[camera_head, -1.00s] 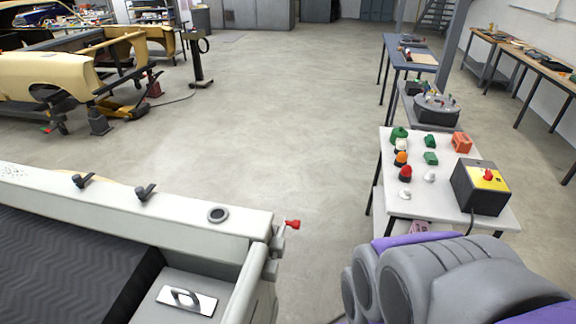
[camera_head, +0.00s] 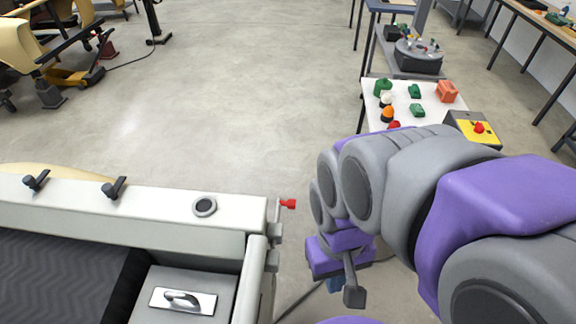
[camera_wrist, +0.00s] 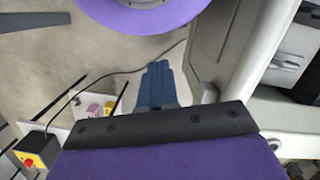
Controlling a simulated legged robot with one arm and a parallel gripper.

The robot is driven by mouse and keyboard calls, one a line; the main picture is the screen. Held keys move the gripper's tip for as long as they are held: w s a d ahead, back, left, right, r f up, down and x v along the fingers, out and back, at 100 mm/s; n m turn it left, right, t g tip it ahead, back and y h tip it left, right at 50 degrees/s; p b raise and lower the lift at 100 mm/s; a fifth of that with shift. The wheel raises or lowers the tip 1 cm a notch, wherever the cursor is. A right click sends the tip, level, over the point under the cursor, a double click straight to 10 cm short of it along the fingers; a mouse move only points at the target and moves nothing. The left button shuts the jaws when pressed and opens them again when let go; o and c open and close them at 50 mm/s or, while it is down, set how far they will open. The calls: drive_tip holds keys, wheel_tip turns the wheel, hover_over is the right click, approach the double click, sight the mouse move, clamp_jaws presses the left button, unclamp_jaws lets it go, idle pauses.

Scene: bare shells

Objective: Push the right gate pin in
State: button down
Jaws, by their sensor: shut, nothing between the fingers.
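The right gate pin has a red knob (camera_head: 288,203) and sticks out from the outer right corner of the pale truck bed (camera_head: 230,235), beside grey latch hardware. I cannot make out the red knob in the wrist view. My gripper shows in the wrist view with its blue fingers (camera_wrist: 156,82) together, shut and empty, over the floor beside the pale bed wall (camera_wrist: 215,45).
A white table (camera_head: 440,100) with coloured knobs and a yellow-topped control box (camera_head: 478,128) stands to the right, partly behind my arm. A cable (camera_head: 300,298) runs along the floor. The bed floor holds a dark ribbed mat (camera_head: 60,265).

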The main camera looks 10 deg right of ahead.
drive_tip(key=w+a+r+y+p, duration=0.1)
drive_tip(key=w+r+p, duration=0.1)
drive_tip(key=w, duration=1)
drive_tip(key=w+a+r+p, duration=0.1)
drive_tip(key=w+r, duration=0.2)
drive_tip(key=w, duration=0.9)
drive_tip(key=w+d+f+m+p, duration=0.1)
drive_tip(key=w+d+f+m, duration=0.1)
drive_tip(key=w+f, duration=0.2)
drive_tip(key=w+d+f+m+g+p, duration=0.1)
drive_tip(key=w+d+f+m, duration=0.1)
drive_tip(key=w, duration=0.7)
drive_tip(key=shift+w+d+f+g, duration=0.35)
drive_tip(key=shift+d+f, duration=0.15)
drive_tip(key=shift+f, duration=0.35)
drive_tip(key=shift+a, duration=0.2)
drive_tip(key=shift+a, duration=0.1)
